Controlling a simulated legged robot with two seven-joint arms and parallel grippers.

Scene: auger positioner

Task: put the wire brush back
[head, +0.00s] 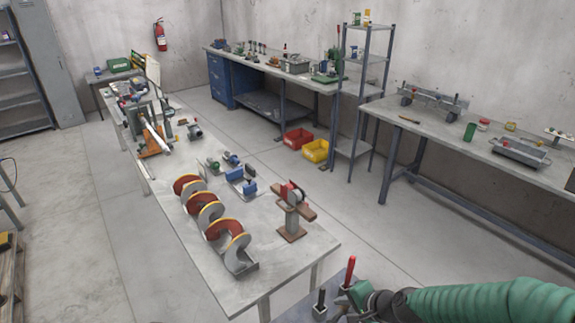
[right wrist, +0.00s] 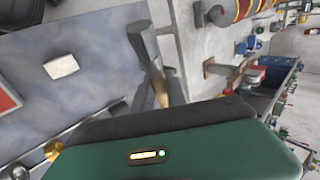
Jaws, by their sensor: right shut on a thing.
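My right gripper (head: 362,297) is at the bottom of the head view, at the end of the green-sleeved arm. In the right wrist view the gripper (right wrist: 158,80) is shut on a narrow tan piece (right wrist: 160,93), which looks like the handle of the wire brush. The fingers hide most of it, and its bristles cannot be made out. The gripper is over or beside a grey surface (right wrist: 85,45), close to an upright red-handled tool (head: 350,270) and a black-handled one (head: 320,299). My left gripper is not in view.
A long table (head: 270,268) carries an auger (head: 207,212) and a brown stand (head: 291,221). The right bench (head: 455,141) holds a wheeled fixture (head: 435,102), a small brown stick (head: 409,119) and jars. Red (head: 298,138) and yellow (head: 316,151) bins stand on the floor.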

